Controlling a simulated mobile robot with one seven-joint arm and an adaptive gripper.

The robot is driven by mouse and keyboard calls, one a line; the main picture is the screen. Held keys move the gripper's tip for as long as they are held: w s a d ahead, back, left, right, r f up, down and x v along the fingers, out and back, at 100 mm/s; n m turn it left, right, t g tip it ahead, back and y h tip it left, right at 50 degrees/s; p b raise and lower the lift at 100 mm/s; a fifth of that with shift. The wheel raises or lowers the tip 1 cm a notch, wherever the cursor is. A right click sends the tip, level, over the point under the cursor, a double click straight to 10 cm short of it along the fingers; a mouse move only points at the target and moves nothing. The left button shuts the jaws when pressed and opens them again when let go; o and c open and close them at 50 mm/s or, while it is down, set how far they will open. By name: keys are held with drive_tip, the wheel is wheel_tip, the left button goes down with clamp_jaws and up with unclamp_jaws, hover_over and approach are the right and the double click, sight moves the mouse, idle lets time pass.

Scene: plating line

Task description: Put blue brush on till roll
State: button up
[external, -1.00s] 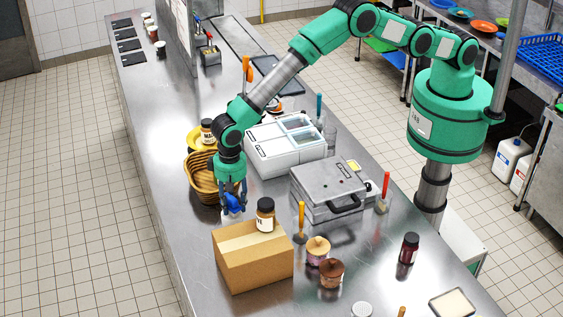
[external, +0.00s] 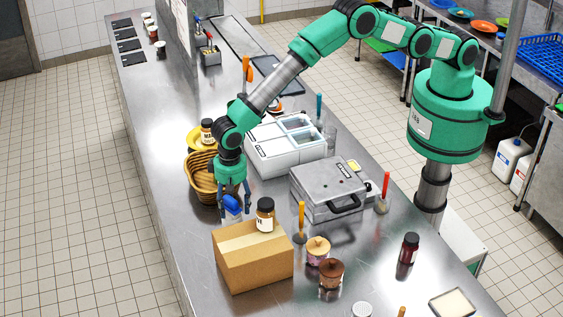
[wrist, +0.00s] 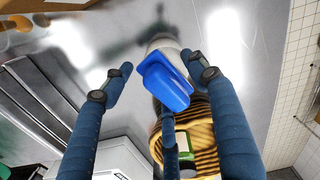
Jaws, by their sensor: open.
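The blue brush (external: 232,203) is between the spread fingers of my gripper (external: 234,203), just behind the cardboard box. In the wrist view the brush's broad blue head (wrist: 168,85) lies between the fingertips of my gripper (wrist: 158,80), with a gap on each side. A pale rounded thing (wrist: 160,42), probably the till roll, shows partly from under the brush. The brush seems to rest on it, tilted; the exact contact is hidden. My gripper is open and holds nothing. In the external view I cannot make out the till roll clearly.
A wicker basket (external: 199,186) is close behind left. A white container unit (external: 285,150) and a metal press (external: 325,190) stand to the right. The left counter strip is clear.

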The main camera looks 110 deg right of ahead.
drive_tip(key=shift+r, duration=0.1)
drive_tip(key=shift+r+b, duration=0.75)
drive_tip(key=shift+r, duration=5.25)
